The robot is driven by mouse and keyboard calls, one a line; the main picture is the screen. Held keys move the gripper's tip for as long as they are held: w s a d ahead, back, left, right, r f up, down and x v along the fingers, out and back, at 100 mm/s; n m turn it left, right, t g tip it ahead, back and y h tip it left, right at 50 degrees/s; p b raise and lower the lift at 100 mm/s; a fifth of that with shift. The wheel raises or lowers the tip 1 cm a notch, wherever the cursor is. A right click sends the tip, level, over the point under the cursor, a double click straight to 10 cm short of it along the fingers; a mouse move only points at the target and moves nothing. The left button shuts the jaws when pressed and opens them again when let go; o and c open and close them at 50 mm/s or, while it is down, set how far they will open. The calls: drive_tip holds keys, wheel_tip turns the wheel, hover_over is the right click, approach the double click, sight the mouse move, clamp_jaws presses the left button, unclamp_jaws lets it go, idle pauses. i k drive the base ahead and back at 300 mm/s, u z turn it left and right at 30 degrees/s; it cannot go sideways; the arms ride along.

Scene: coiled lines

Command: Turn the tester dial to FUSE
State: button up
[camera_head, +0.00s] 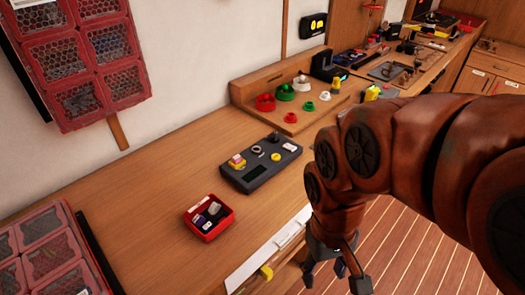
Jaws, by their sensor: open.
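The tester appears to be the dark box (258,165) on the wooden bench, with a dark display, a yellow-and-red block and small round parts on its top. I cannot tell which round part is the dial, and no FUSE lettering is readable at this size. My gripper (333,272) hangs at the bottom right, off the bench's front edge, to the right of and nearer than the box. Its fingers are spread apart with nothing seen between them. It does not touch the box.
A red tray (209,217) with small parts sits left of the box. A white strip (265,250) lies along the front edge. A wooden stand (270,90) with coloured rings is behind. Red mesh bins (60,55) hang on the wall.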

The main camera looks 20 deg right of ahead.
sight(273, 139)
drive_tip(key=z, duration=0.05)
drive_tip(key=k, duration=0.5)
drive_tip(key=z, duration=1.35)
drive_tip(key=i, duration=0.95)
drive_tip(key=u, duration=2.55)
